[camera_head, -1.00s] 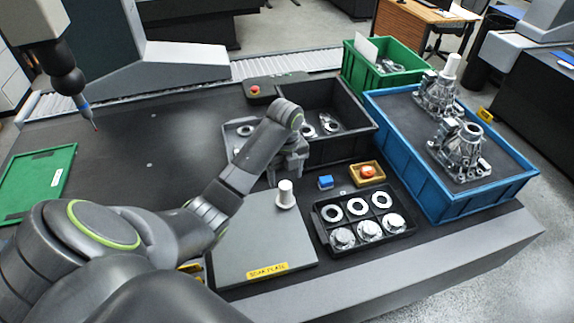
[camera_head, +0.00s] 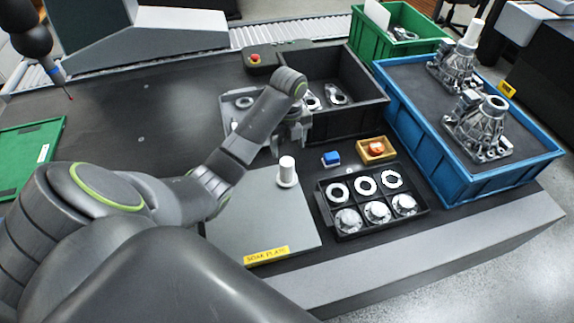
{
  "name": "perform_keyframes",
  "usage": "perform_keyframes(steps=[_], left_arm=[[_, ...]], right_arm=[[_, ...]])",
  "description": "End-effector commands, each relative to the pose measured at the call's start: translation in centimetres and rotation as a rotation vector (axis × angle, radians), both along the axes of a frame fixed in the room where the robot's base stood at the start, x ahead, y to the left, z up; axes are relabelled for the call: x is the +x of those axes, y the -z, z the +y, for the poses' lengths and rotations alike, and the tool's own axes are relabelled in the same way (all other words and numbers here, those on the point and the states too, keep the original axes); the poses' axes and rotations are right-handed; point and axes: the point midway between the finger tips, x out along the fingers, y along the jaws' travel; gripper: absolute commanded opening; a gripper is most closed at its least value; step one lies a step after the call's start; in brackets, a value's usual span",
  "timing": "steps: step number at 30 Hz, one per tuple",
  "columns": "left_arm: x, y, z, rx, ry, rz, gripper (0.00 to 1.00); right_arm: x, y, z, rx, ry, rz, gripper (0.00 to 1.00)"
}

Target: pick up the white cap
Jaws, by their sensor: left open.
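A white cap-like cylinder with a wider round base (camera_head: 286,172) stands upright on the grey soak plate (camera_head: 250,215). Another white cylindrical piece (camera_head: 473,33) stands on top of the rear metal housing in the blue bin. I cannot tell from the picture alone which one is the white cap. My left gripper (camera_head: 290,147) points down just behind the cylinder on the plate, apart from it as far as I can see. It is open, with nothing seen between its fingers. The wrist partly hides the fingers. My right gripper is not in view.
A black tray of metal rings and flanges (camera_head: 421,213) lies right of the plate. A blue block (camera_head: 331,158) and a yellow box (camera_head: 377,151) sit behind it. The black bin (camera_head: 372,105) and blue bin (camera_head: 462,193) have raised walls. A probe (camera_head: 62,80) hangs at left.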

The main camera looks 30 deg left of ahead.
Motion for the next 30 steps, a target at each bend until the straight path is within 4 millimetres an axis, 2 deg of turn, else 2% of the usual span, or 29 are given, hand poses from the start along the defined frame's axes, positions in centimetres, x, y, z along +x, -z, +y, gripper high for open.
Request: perform_keyframes(steps=[1,15,23,28,30], left_arm=[[0.0,1.2,0.0,0.000,0.000,0.000,0.63],[0.0,6.1,0.0,0.000,0.000,0.000,0.63],[-0.1,6.9,0.0,0.000,0.000,0.000,0.63],[-0.4,8.5,0.1,0.000,0.000,0.001,0.63],[-0.6,9.6,0.0,-0.002,-0.001,0.005,0.63]], right_arm=[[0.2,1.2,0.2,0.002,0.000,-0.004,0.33],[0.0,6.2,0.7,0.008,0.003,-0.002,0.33],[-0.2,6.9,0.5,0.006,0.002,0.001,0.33],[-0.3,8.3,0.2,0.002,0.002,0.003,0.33],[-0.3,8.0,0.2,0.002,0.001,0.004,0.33]])
